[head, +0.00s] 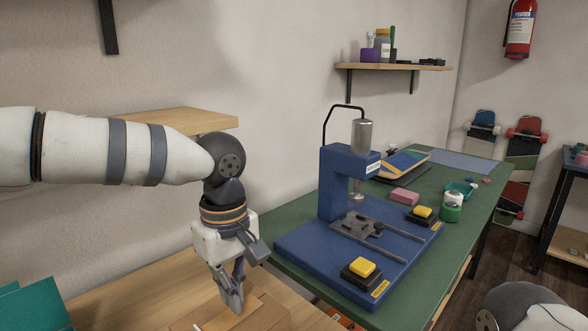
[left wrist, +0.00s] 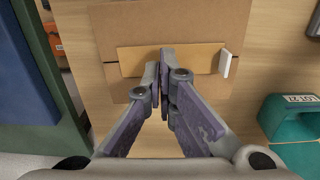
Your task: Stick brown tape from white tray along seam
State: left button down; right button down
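A light-brown strip (left wrist: 205,60), which looks like the tape, lies on a darker brown cardboard piece (left wrist: 112,22). A small white piece (left wrist: 225,63) is at the strip's right end; I cannot tell if it belongs to a tray. No full white tray is visible. My left gripper (head: 235,305) points down over the cardboard (head: 272,318). Its fingertips (left wrist: 163,55) are together, over the middle of the strip in the left wrist view, with nothing clearly between them. I cannot tell whether they touch the strip. My right gripper is out of view.
A wooden table (left wrist: 275,65) bears the cardboard. A blue press (head: 348,185) with yellow buttons stands on the green bench (head: 455,250) to the right. A wooden shelf (head: 195,120) is behind my left arm.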

pick_arm(q)
jog(key=shift+f, duration=1.1)
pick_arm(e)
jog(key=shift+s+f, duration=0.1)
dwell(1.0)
